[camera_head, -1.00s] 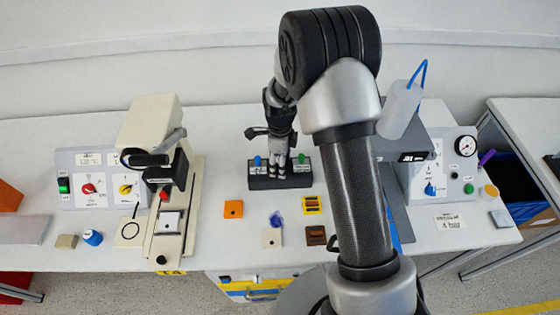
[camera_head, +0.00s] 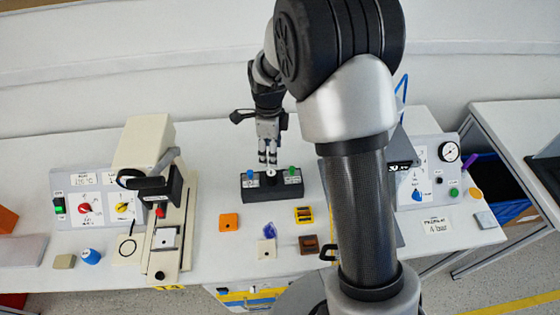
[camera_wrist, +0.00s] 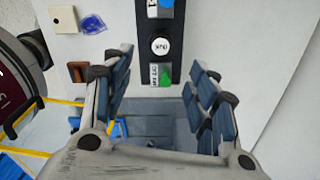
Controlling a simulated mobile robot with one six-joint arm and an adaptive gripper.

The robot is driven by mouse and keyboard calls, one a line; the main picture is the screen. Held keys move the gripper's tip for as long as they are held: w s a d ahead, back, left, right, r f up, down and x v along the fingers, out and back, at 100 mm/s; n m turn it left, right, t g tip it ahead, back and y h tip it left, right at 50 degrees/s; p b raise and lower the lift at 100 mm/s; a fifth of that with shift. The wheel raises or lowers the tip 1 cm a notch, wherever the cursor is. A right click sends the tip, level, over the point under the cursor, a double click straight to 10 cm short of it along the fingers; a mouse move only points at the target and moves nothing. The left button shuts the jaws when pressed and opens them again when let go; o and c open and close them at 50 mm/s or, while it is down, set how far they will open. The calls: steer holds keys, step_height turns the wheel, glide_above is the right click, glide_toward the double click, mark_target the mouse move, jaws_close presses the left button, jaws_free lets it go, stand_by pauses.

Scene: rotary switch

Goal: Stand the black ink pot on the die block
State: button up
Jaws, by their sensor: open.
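A black rack (camera_head: 258,192) stands at the back middle of the bench. Between its blue and green tops, a round white-labelled top with a dark rim shows in the wrist view (camera_wrist: 161,46); this appears to be the black ink pot (camera_head: 270,172). My gripper (camera_head: 268,157) is open and empty just above the rack. In the wrist view its fingers (camera_wrist: 160,62) are spread, left and right of the rack. A pale square block (camera_head: 166,238) sits on the beige press's slide; it may be the die block, but I cannot tell for sure.
The beige press (camera_head: 144,150) stands left of the rack. A blue-capped pot (camera_head: 91,256) is at left. Bench between press and rack is clear.

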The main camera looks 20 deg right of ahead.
steer(key=s+r+n+t, duration=0.2)
steer(key=s+r+n, duration=1)
steer(key=r, duration=0.6)
steer(key=s+r+n+t, duration=0.2)
steer(key=s+n, duration=0.9)
steer(key=s, duration=0.4)
steer(key=shift+s+r+t, duration=0.2)
steer(key=shift+s+t, duration=0.1)
steer(key=shift+s, duration=0.1)
steer(key=shift+f+b, duration=0.25)
steer(key=shift+b, duration=0.05)
